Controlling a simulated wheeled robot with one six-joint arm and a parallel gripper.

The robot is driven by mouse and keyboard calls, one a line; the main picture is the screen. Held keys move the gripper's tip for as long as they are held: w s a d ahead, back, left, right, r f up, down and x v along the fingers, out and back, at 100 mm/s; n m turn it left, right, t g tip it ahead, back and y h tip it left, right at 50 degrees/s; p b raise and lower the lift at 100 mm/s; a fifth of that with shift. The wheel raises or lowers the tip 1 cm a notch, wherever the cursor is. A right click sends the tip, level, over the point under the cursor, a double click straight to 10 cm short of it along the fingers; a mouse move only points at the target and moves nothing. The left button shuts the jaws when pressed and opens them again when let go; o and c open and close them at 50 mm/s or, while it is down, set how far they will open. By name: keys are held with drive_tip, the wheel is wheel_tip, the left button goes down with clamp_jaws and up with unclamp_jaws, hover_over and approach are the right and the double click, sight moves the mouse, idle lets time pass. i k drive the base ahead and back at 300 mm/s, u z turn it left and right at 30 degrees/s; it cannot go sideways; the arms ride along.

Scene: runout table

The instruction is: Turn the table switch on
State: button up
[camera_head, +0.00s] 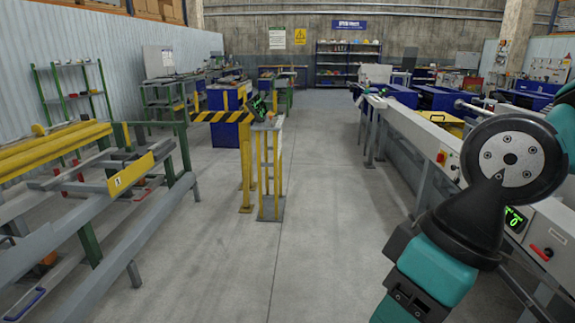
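A light grey control box (556,236) is on the side of the long runout table (421,129) at the right. It bears a small red lever or handle (541,252) and a green lit display (515,219), partly behind my arm. My arm covers part of the table at the right. My gripper is not in view.
A wide concrete aisle (320,200) lies clear in the middle. At the left is a grey and green rack (143,211) with yellow bars. A yellow-striped barrier (220,117) and its post stand left of the aisle. Shelves (347,65) stand at the back.

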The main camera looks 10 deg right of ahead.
sight(440, 157)
drive_tip(key=u, duration=0.05)
drive_tip(key=i, duration=2.1)
drive_tip(key=z, duration=0.5)
drive_tip(key=i, duration=1.95)
drive_tip(key=z, duration=0.7)
drive_tip(key=i, duration=0.35)
